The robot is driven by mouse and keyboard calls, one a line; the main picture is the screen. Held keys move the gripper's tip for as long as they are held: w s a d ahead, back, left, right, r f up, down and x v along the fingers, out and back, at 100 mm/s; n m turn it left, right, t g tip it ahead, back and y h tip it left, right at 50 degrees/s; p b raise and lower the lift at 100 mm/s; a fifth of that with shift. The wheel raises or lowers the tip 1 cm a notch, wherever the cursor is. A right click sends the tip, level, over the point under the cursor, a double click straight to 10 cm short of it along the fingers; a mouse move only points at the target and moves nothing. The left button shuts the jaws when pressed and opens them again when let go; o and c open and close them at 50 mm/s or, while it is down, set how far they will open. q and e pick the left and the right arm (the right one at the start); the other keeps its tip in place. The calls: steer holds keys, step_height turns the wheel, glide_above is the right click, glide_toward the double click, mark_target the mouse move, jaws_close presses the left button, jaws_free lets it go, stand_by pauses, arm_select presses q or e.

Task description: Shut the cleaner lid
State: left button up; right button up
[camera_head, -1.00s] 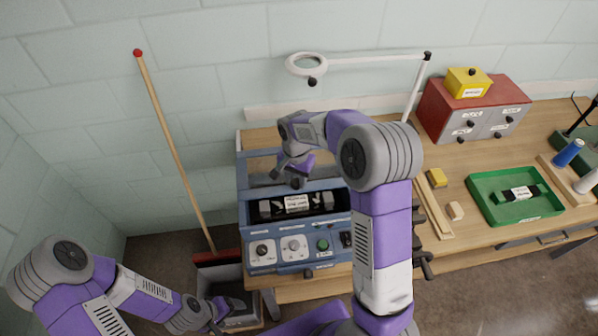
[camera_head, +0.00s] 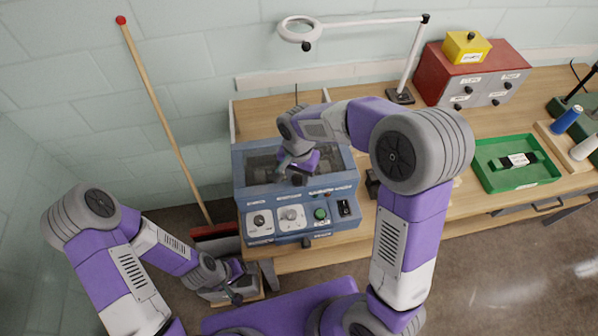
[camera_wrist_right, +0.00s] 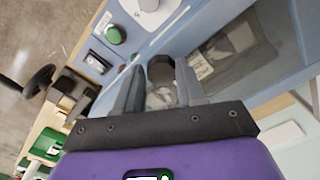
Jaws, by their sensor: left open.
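The blue cleaner (camera_head: 262,239) stands on the left end of the wooden bench, with dials and a green button on its front panel. Its blue lid (camera_head: 241,165), with a see-through window, lies down over the bin in the head view. My right gripper (camera_head: 290,178) is at the lid's front part. In the right wrist view, my right gripper (camera_wrist_right: 160,85) has its fingers on both sides of a dark knob (camera_wrist_right: 160,67) on the lid, apparently touching it. My left gripper (camera_head: 240,290) is open and low at the left, away from the cleaner.
A ring lamp (camera_head: 300,30) stands behind the cleaner. A green tray (camera_head: 515,180), a red cabinet (camera_head: 440,72) and a yellow box (camera_head: 466,46) are to the right. A red-tipped pole (camera_head: 160,110) leans at the left.

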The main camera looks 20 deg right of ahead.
steer(key=o, duration=0.3)
steer(key=shift+s, duration=0.15)
steer(key=shift+o, duration=0.2)
steer(key=shift+r, duration=0.1)
steer(key=shift+r, duration=0.35)
step_height(320, 180, up, 7)
steer(key=shift+f, duration=0.1)
